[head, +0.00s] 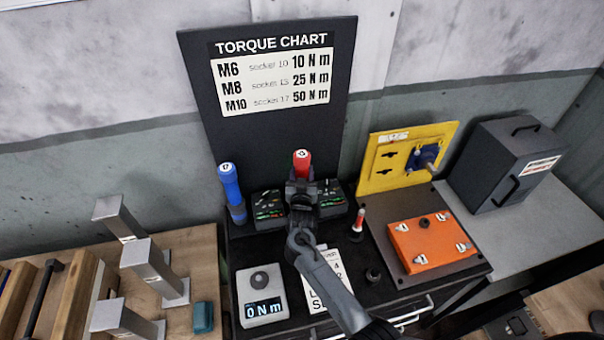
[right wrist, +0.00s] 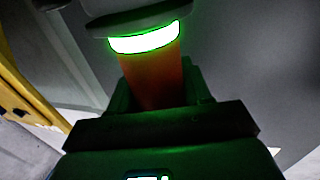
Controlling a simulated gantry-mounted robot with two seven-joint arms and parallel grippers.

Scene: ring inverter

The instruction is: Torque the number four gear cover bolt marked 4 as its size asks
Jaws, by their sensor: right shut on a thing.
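The orange gear cover (head: 432,243) lies on a dark plate at the right of the black bench, with white number tags near its corners; I cannot read them surely. My right gripper (head: 302,190) is shut on the red-handled tool (head: 302,160), which is upright below the torque chart. In the right wrist view the tool's reddish shaft (right wrist: 152,80) sits between the jaws, under a glowing green ring (right wrist: 145,38). The torque chart (head: 272,75) reads M6 10 N m, M8 25 N m, M10 50 N m. My left gripper is out of view.
A blue-handled tool (head: 230,185) stands left of the red one. A tester (head: 262,296) reads 0 N m. A printed sheet (head: 334,278), partly behind my arm, a small red-and-white item (head: 359,220) and a dark knob (head: 373,276) are nearby. A yellow panel (head: 380,176) stands behind the cover.

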